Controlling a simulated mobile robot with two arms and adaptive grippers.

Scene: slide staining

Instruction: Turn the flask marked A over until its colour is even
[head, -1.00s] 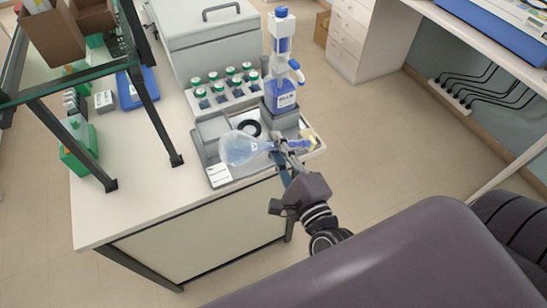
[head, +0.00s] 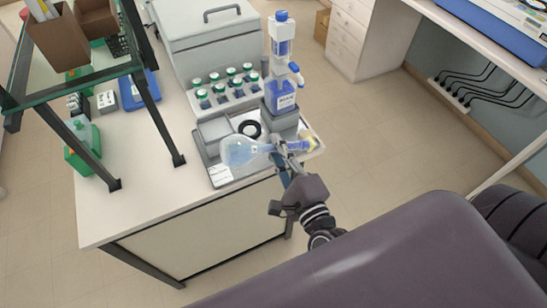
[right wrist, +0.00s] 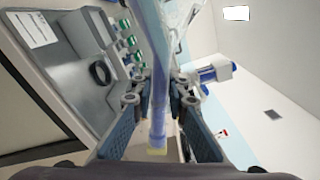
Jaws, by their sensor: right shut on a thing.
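The flask (head: 240,151) lies on its side in the air above the front of the bench, its round bulb to the left and its long neck to the right. It looks pale blue, and a small mark on it is too small to read. A yellow stopper (head: 309,144) closes the neck end. My right gripper (head: 281,149) is shut on the neck. In the right wrist view the bluish neck (right wrist: 158,115) runs between my two fingers, with the yellow end nearest the camera. My left gripper is not in view.
A blue dispenser bottle (head: 284,95) stands just behind the flask. Several green-capped bottles (head: 231,76) stand in a rack beside it. A grey balance-like device (head: 212,133) and a black ring (head: 249,128) lie close behind the bulb. A shelf frame (head: 150,100) rises at left.

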